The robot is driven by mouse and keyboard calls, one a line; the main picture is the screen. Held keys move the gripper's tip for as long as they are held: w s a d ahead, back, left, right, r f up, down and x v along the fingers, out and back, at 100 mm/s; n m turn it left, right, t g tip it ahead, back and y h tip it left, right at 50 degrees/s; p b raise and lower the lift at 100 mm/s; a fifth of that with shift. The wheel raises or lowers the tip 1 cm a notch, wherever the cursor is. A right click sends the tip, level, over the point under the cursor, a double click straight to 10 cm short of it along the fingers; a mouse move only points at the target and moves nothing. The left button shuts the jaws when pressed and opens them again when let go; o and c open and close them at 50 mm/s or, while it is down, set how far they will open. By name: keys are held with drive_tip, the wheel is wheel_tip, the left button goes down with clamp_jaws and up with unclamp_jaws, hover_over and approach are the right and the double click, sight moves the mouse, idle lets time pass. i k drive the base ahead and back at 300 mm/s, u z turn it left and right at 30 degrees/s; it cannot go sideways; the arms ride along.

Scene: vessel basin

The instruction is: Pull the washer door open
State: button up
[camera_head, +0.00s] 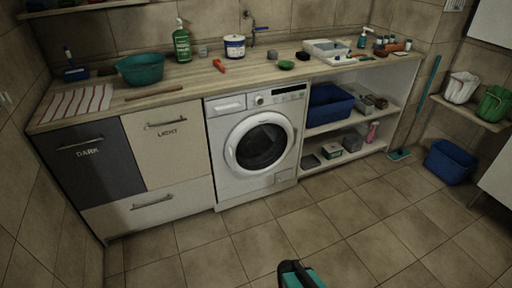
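The white washer (228,190) stands under the wooden counter, between the cabinet on its left and open shelves on its right. Its round door has a white ring (231,157) around dark glass (262,146). The door looks shut, lying flat against the washer's front. A handle cannot be made out clearly at this size. My gripper is not recognisable in this view. A black and teal shape at the bottom edge looks like part of my own arm, well below and apart from the washer.
The tiled floor (220,255) before the washer is clear. Left are DARK (85,175) and LIGHT (168,158) cabinet fronts with a drawer (150,212) below. The shelves hold a blue bin (329,106). A teal basin (140,69) sits on the counter (200,80). Another blue bin (449,163) stands right.

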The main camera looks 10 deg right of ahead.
sight(290, 133)
drive_tip(key=i, duration=0.65)
drive_tip(key=z, duration=0.1)
drive_tip(key=k, duration=1.3)
drive_tip(key=u, duration=0.2)
drive_tip(key=i, duration=0.55)
drive_tip(key=u, duration=0.75)
drive_tip(key=i, duration=0.75)
drive_tip(key=u, duration=0.2)
